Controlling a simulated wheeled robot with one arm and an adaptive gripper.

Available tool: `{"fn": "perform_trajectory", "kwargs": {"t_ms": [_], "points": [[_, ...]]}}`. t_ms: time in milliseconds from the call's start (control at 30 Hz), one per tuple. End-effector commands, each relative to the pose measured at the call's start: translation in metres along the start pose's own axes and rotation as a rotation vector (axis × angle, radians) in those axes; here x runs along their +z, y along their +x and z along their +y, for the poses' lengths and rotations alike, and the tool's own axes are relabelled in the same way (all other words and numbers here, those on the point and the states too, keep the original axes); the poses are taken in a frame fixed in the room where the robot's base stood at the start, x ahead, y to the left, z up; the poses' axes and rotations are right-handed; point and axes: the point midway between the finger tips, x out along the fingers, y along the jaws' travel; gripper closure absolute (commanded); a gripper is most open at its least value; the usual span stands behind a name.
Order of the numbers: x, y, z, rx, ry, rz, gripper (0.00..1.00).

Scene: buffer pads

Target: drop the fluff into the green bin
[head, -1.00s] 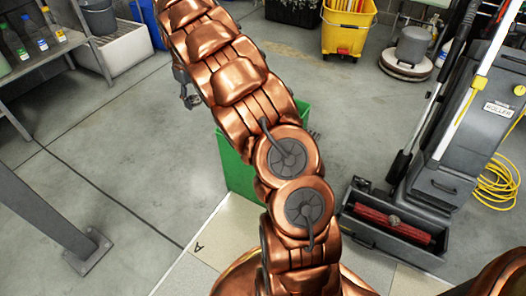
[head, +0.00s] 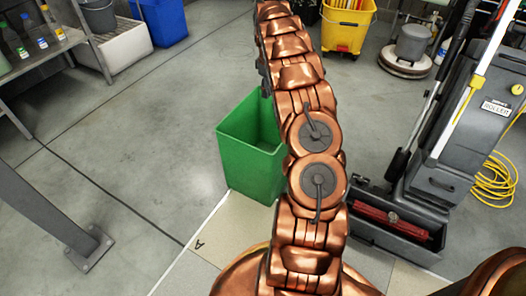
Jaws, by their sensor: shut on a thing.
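The green bin (head: 246,165) stands open on the floor, just left of my arm. Its left and front sides show, and my arm hides its right part. My copper arm runs up past the bin and leaves the top of the picture. My gripper is not in view, nor is anything it may hold. A small grey-brown lump (head: 393,218) sits at the red roller in the machine's tray; I cannot tell whether it is fluff.
A grey floor machine (head: 450,150) with an open tray (head: 400,238) stands at right. A yellow bucket (head: 346,32) and a round scrubber (head: 408,55) are behind. A metal post (head: 60,215) and shelf are at left. The floor left of the bin is clear.

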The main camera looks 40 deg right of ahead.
Motion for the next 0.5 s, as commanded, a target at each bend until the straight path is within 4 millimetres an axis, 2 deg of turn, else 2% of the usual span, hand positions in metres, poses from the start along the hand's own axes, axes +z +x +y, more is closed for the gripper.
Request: {"fn": "perform_trajectory", "kwargs": {"t_ms": [500], "points": [[0.000,0.051,-0.004,-0.003,0.001,-0.001,0.65]]}}
